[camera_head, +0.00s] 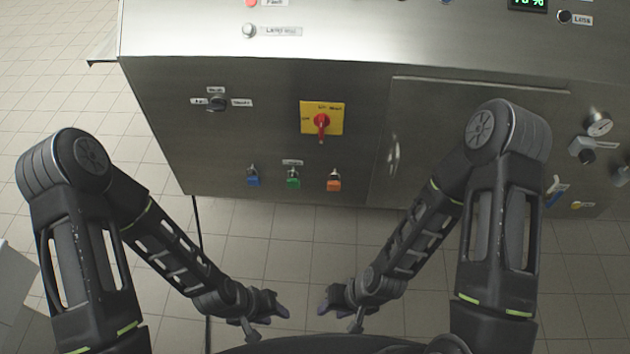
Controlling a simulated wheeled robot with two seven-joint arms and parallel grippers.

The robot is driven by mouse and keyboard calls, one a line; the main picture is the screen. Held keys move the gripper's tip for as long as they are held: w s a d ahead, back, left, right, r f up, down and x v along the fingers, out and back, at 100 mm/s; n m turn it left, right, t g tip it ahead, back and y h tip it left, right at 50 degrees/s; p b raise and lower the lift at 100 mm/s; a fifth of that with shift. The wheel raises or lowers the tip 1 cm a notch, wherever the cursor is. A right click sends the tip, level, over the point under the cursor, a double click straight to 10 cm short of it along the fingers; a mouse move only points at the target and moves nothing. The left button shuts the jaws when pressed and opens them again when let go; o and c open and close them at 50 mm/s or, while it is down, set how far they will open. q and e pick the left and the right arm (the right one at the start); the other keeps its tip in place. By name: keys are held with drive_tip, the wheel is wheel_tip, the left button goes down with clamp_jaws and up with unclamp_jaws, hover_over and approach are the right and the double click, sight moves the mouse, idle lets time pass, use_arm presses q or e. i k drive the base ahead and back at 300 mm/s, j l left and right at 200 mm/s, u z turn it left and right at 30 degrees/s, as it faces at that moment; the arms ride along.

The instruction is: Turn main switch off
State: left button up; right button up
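The main switch (321,122) is a red rotary knob on a yellow plate (337,110), on the front of the steel machine. Its red handle points roughly downward in the picture; the small labels on the plate are hard to read. My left gripper (280,308) is low in the middle of the view, well below the switch and apart from it. My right gripper (326,304) is just to its right, also apart from the switch. No object shows in either gripper. Their fingers are too small and angled to tell open from shut.
Below the switch are blue (253,179), green (293,180) and orange (334,183) connectors. A black selector knob (217,103) is left of it. A door handle (393,155), a gauge (599,122) and valves are to the right. Tiled floor lies between my arms and the machine.

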sight(322, 120)
drive_tip(key=k+j, duration=0.15)
drive_tip(key=k, duration=0.15)
drive_tip(key=k+j, duration=0.15)
drive_tip(key=k, duration=0.15)
drive_tip(key=z, duration=1.55)
